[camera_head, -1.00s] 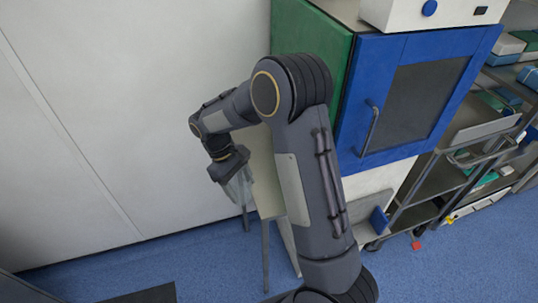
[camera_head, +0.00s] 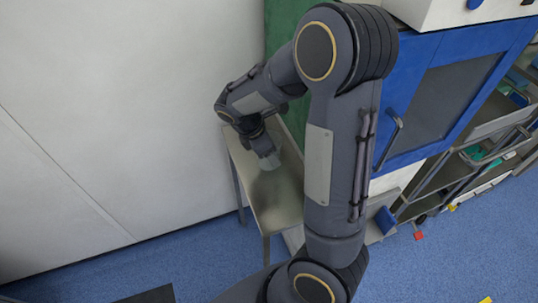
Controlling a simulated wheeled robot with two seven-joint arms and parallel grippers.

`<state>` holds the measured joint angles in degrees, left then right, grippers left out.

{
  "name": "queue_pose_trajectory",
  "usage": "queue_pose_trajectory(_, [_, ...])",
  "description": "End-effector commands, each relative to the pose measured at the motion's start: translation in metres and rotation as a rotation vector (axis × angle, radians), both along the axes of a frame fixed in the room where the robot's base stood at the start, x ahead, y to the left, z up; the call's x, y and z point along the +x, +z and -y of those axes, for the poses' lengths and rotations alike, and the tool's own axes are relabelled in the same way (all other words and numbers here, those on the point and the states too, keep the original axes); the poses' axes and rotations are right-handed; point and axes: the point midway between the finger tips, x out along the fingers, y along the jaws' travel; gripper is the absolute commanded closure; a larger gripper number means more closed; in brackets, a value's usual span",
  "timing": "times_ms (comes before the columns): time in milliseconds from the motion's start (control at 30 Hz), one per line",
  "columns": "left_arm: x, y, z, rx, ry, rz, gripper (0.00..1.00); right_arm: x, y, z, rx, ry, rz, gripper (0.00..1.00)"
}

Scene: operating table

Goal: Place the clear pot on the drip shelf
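One arm of mine, which I take to be the right, rises from the bottom and bends over to the left. Its gripper (camera_head: 263,148) points down over a narrow metal shelf (camera_head: 278,212) by the wall. A small see-through pot (camera_head: 269,162) shows just below the fingers, faint against the shelf top. The gripper seems shut on the pot; the fingers are small and partly hidden. I cannot tell whether the pot's base touches the shelf. My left gripper is not in view.
A blue cabinet door (camera_head: 432,98) with a handle stands right of the arm. A metal cart (camera_head: 465,165) is farther right. The white wall (camera_head: 110,120) stands behind the shelf.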

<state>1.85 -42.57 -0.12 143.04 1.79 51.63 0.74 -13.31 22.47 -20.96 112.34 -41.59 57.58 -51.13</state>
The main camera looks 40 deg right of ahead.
Motion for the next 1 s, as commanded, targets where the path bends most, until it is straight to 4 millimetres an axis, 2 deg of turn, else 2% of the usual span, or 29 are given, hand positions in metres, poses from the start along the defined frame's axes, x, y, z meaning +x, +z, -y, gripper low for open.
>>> queue_pose_trajectory(33, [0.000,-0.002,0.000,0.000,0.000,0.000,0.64,-0.001,-0.010,0.000,-0.001,0.000,-0.006,0.62])
queue_pose_trajectory(167, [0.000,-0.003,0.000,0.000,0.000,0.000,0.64,-0.001,-0.024,0.000,0.000,-0.001,-0.003,0.62])
queue_pose_trajectory(567, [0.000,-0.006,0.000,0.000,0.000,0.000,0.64,0.000,-0.030,0.000,0.000,-0.001,-0.001,0.62])
queue_pose_trajectory(600, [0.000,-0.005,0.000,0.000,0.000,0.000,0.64,0.000,-0.029,0.000,0.000,-0.001,-0.001,0.36])
queue_pose_trajectory(733, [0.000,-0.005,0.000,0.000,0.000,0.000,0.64,0.000,-0.029,0.000,0.000,-0.001,-0.001,0.19])
queue_pose_trajectory(1000, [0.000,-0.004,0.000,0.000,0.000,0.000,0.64,0.000,-0.028,0.000,0.000,-0.002,0.000,0.17])
